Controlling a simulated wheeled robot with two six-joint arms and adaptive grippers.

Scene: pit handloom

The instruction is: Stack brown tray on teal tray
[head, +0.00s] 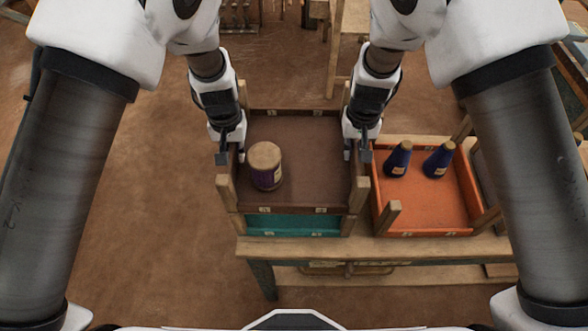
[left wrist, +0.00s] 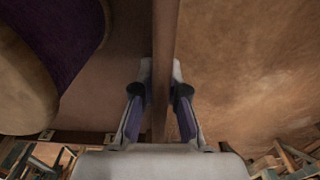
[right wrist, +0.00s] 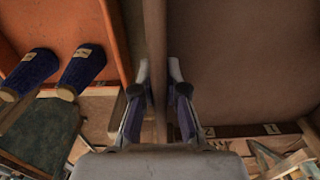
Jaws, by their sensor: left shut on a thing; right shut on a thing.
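The brown tray (head: 310,165) is above the teal tray (head: 293,224) on the bench, lined up with it in the head view. I cannot tell whether the two touch. A purple spool with a tan top (head: 265,166) stands in the brown tray's left part. My left gripper (head: 232,152) is shut on the brown tray's left wall, which also shows between its fingers in the left wrist view (left wrist: 164,60). My right gripper (head: 356,152) is shut on the right wall, seen between its fingers in the right wrist view (right wrist: 155,60). Most of the teal tray is hidden.
An orange tray (head: 430,212) with two dark blue cones (head: 398,160) (head: 438,161) stands close on the right of the stack. The wooden bench (head: 400,247) runs along the front. Open floor (head: 150,230) lies to the left.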

